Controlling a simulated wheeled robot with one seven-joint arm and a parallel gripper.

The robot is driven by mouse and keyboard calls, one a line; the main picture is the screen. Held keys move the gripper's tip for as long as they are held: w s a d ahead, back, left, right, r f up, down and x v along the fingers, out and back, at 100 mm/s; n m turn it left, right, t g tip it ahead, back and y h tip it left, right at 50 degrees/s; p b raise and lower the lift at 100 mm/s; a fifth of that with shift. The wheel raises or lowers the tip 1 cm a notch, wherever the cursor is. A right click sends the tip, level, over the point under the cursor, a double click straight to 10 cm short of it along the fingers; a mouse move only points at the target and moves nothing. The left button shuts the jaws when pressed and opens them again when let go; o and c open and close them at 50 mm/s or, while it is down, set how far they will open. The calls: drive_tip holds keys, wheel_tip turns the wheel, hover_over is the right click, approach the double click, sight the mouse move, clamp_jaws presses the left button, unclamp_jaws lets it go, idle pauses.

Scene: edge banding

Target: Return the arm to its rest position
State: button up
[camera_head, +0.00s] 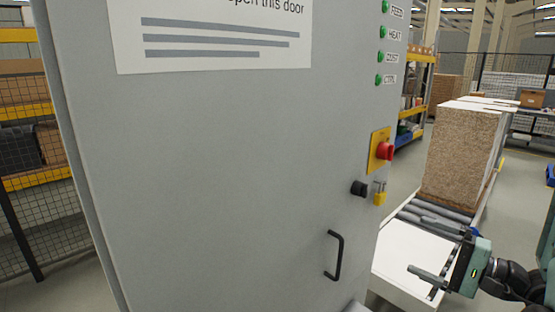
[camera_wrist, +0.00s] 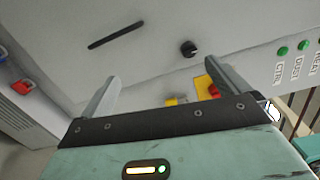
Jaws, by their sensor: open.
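My gripper (camera_head: 436,250) is at the lower right in the head view, to the right of the grey cabinet, over a white surface beside the roller conveyor. Its two fingers are spread apart with nothing between them. In the wrist view my gripper (camera_wrist: 168,90) shows both fingers apart, pointing toward the cabinet front. The fingers appear clear of the cabinet, though the exact gap is hard to judge.
The grey cabinet door (camera_head: 220,180) fills the view, with a black handle (camera_head: 335,255), black knob (camera_head: 358,188), red switch (camera_head: 385,151) and yellow padlock (camera_head: 380,193). Stacked boards (camera_head: 460,155) stand on the roller conveyor (camera_head: 425,215). A mesh fence is at left.

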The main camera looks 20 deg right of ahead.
drive_tip(key=a+n+g+y+b, duration=0.2)
drive_tip(key=a+n+g+y, duration=0.5)
drive_tip(key=a, duration=0.6)
drive_tip(key=s+a+f+n+g+h+b, duration=0.2)
drive_tip(key=s+a+n+g+h+b, duration=0.1)
drive_tip(key=a+n+h, duration=0.4)
drive_tip(key=s+a+f+n+g+h+b, duration=0.3)
drive_tip(key=s+a+n+g+h, duration=0.3)
drive_tip(key=a, duration=0.7)
drive_tip(key=shift+s+a+f+n+h+b, duration=0.2)
drive_tip(key=shift+s+a+n+h+b, duration=0.25)
drive_tip(key=shift+s+n+h, duration=0.5)
drive_tip(key=shift+s+d, duration=0.15)
